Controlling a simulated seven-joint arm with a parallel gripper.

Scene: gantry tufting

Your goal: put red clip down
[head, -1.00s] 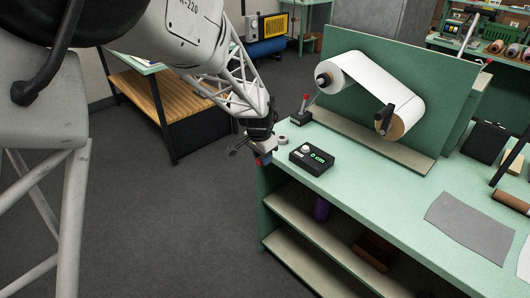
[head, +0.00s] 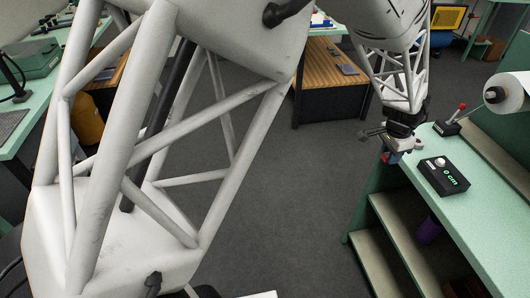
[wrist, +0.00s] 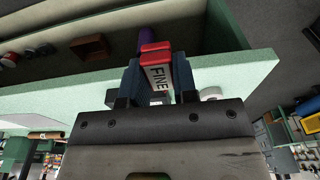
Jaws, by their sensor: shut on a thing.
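The red clip (wrist: 153,48) shows in the wrist view between the two fingers of my gripper (wrist: 157,82). It has a red end and a white face with the word FINE. My gripper is shut on it. In the head view my gripper (head: 391,152) is beside the corner of the green bench (head: 470,215), with a small red and blue patch of the clip (head: 392,158) at its tip. I cannot tell whether the clip touches the bench.
A black box with a green "0 cm" display (head: 444,175) sits on the bench near its corner. A red-tipped lever (head: 452,122) and a white paper roll (head: 510,92) are behind it. Open shelves (head: 400,245) lie below. Grey floor is clear to the left.

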